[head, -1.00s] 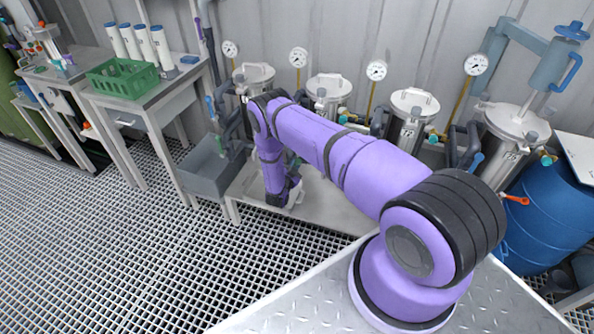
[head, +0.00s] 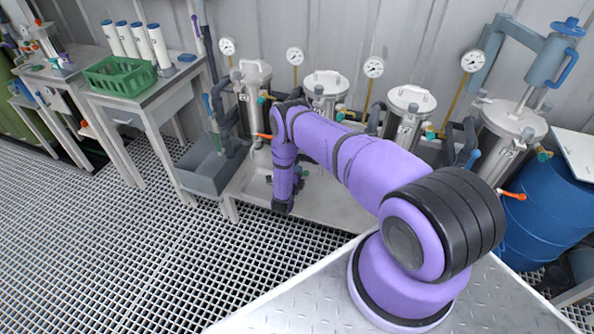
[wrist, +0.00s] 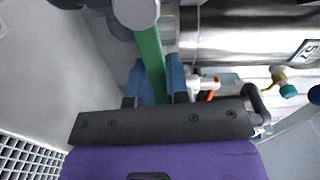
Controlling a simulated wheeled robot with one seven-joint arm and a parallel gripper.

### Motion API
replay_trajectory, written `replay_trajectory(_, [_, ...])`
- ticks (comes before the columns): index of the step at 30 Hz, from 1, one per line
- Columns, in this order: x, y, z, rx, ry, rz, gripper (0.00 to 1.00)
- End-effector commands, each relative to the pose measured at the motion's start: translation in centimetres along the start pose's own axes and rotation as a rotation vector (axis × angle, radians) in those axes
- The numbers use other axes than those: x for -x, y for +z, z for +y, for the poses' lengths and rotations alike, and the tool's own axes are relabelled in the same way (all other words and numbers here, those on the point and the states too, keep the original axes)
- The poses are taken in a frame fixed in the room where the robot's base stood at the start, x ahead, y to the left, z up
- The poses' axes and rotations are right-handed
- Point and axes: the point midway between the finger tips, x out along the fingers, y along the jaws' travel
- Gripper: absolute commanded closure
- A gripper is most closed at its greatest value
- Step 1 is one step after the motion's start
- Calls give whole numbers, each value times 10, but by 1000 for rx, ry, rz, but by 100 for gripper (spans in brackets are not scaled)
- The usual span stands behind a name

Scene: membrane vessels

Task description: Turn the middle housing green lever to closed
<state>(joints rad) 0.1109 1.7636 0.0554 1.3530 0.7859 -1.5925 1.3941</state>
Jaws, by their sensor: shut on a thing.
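In the wrist view, my gripper (wrist: 154,84) has its two blue fingers on either side of a green lever (wrist: 149,55) and is shut on it. The lever runs up to a round grey-white end (wrist: 136,12). A steel housing (wrist: 245,35) with a label lies to the right of the lever. In the head view, a row of steel housings stands along the wall, including one at left (head: 252,80), one behind my arm (head: 326,86) and one further right (head: 408,100). My forearm hides the gripper and the green lever there.
An orange handle (head: 264,136) sticks out by the left housing. Gauges (head: 294,56) stand on thin pipes behind the row. A grey bin (head: 208,168) is left of the bench (head: 330,208). A blue barrel (head: 545,210) stands at right. The grating floor (head: 120,240) is open.

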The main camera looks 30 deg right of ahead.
Motion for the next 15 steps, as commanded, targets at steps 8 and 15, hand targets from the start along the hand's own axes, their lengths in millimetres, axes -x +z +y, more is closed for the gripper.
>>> replay_trajectory(8, [2, 0, 8, -106, 3, -1, 100])
replay_trajectory(15, [2, 1, 10, -136, 4, -2, 100])
